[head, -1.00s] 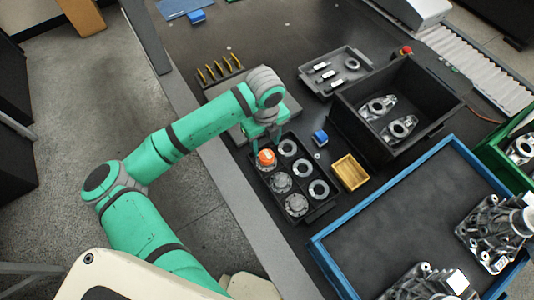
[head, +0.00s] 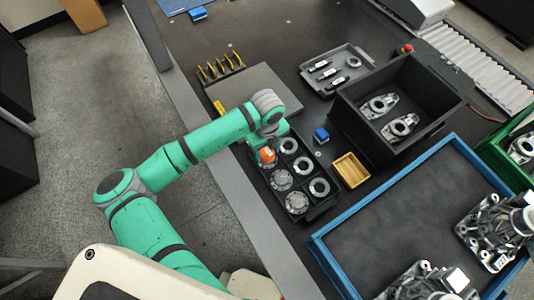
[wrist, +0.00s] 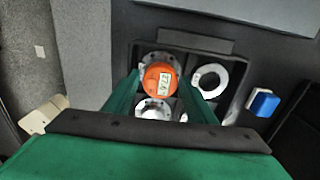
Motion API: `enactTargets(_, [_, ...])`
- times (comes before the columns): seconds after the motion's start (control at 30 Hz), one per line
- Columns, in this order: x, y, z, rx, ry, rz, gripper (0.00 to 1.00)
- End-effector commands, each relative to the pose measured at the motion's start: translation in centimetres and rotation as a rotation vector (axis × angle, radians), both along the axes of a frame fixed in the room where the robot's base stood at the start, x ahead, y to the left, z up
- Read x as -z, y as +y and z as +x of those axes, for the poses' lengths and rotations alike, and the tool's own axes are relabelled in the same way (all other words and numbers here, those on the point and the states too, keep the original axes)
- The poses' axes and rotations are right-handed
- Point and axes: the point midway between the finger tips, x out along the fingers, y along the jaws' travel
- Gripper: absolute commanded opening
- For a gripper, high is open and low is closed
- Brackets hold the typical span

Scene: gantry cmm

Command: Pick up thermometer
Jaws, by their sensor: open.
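The thermometer (wrist: 159,79) is a round orange device with a small digital display. In the wrist view it sits over a metal ring part in the far left compartment of a black divided tray (wrist: 186,45). In the head view the thermometer (head: 267,155) shows as an orange spot just below my gripper (head: 266,146). In the wrist view the open fingers of my gripper (wrist: 160,84) stand to the left and right of the thermometer. I cannot tell whether either finger touches it.
Metal rings fill the other tray compartments. A blue block (head: 321,135) and a yellow box (head: 350,170) stand right of the tray. A deep black bin (head: 428,107), a blue-rimmed tray (head: 405,181) and a flat grey plate (head: 252,88) are nearby.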

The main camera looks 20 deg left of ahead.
Motion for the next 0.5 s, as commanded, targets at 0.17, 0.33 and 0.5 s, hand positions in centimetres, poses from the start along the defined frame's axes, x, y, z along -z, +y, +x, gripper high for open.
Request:
enactTargets(0.17, [-0.04, -0.01, -0.01, 0.0, 0.0, 0.0, 0.22])
enactTargets(0.33, [-0.06, -0.01, 0.0, 0.0, -0.001, -0.001, 0.14])
enactTargets(0.5, [-0.17, -0.01, 0.02, 0.0, -0.001, -0.001, 0.14])
